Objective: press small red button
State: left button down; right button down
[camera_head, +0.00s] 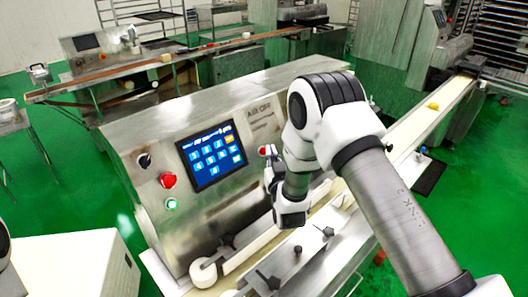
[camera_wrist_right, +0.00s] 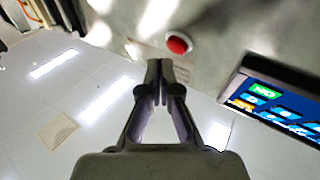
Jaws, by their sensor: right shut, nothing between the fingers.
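The small red button (camera_head: 263,150) sits on the metal front panel of the encrusting machine (camera_head: 220,115), right of the blue touch screen (camera_head: 212,155). In the right wrist view the red button (camera_wrist_right: 178,43) shows in a pale ring, just beyond and slightly right of the fingertips. My right gripper (camera_wrist_right: 160,68) is shut and empty, its fingertips together and pointing toward the panel. In the head view my right gripper (camera_head: 270,172) is partly hidden by its own wrist, close to the button. A gap to the button appears to remain. My left gripper is not in view.
A larger red button (camera_head: 168,180), a black knob (camera_head: 144,160) and a green-lit button (camera_head: 172,204) are left of the screen. A conveyor (camera_head: 250,245) runs below the panel. A white box (camera_head: 75,265) stands at the lower left.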

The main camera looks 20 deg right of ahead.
dwell(0.8)
jog(key=shift+w+a+f+b, duration=0.1)
jog(key=shift+w+f+b, duration=0.05)
jog(key=shift+w+b, duration=0.25)
jog(key=shift+w+a+f+b, duration=0.1)
jog(key=shift+w+f+b, duration=0.15)
jog(key=shift+b, duration=0.15)
dwell(0.5)
jog(key=shift+r, duration=0.1)
jog(key=shift+s+d+r, duration=0.25)
jog(key=shift+s+r, duration=0.05)
jog(key=shift+s, duration=0.4)
jog(key=shift+p, duration=0.3)
